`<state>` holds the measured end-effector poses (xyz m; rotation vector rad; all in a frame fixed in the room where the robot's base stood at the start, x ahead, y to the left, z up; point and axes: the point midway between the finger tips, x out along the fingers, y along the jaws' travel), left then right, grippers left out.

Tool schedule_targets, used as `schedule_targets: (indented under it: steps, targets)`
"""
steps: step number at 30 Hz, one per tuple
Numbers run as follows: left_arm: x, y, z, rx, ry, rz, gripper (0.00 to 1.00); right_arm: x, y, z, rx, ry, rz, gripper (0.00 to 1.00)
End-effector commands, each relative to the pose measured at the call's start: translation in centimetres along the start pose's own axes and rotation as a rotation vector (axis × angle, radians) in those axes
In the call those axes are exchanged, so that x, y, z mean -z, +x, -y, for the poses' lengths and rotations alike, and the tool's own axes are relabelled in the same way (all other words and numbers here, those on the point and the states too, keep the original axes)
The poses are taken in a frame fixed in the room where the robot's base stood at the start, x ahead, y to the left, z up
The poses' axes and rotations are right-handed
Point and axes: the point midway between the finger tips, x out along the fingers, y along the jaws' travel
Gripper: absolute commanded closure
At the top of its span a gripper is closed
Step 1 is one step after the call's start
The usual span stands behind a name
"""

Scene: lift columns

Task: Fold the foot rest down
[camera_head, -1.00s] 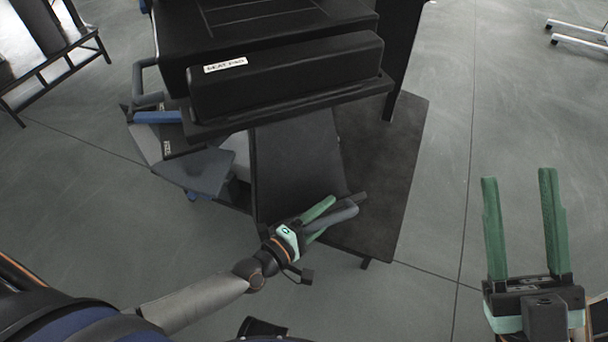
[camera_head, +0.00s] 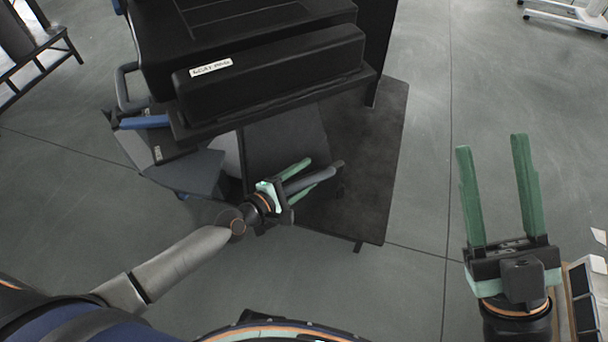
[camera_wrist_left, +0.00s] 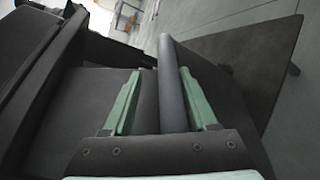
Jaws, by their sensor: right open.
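A black seat block with a white label (camera_head: 211,68) fills the top of the head view. Below it a dark sloping panel (camera_head: 285,138), which looks like the foot rest, hangs over a black base plate (camera_head: 375,150). A grey round bar (camera_head: 318,178) is at the panel's lower end. My left gripper (camera_head: 312,174) has its green fingers on either side of this bar. In the left wrist view the bar (camera_wrist_left: 172,80) lies nearer the right finger, and the fingers look apart. My right gripper (camera_head: 492,145) is open and empty over bare floor.
A grey-blue side plate (camera_head: 190,172) and a blue-and-black side part (camera_head: 145,122) stand left of the panel. A dark rack (camera_head: 40,50) is at upper left, white legs (camera_head: 565,20) at upper right. A box (camera_head: 588,290) is at lower right. Floor between is clear.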

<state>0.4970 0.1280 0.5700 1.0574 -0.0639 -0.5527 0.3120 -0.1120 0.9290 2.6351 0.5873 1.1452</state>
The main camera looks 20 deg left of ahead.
Motion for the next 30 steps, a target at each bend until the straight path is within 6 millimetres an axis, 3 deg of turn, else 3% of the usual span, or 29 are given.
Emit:
schedule_targets:
  steps: [5, 30]
  targets:
    - [0.1, -0.4, -0.1, -0.002, 0.001, -0.002, 0.43, 0.1, 0.1, 0.0, 0.0, 0.0, 0.0, 0.5]
    - [0.1, -6.3, 0.2, 0.001, 0.0, -0.001, 0.43, 0.3, 0.3, -0.2, 0.0, 0.0, 0.0, 0.5]
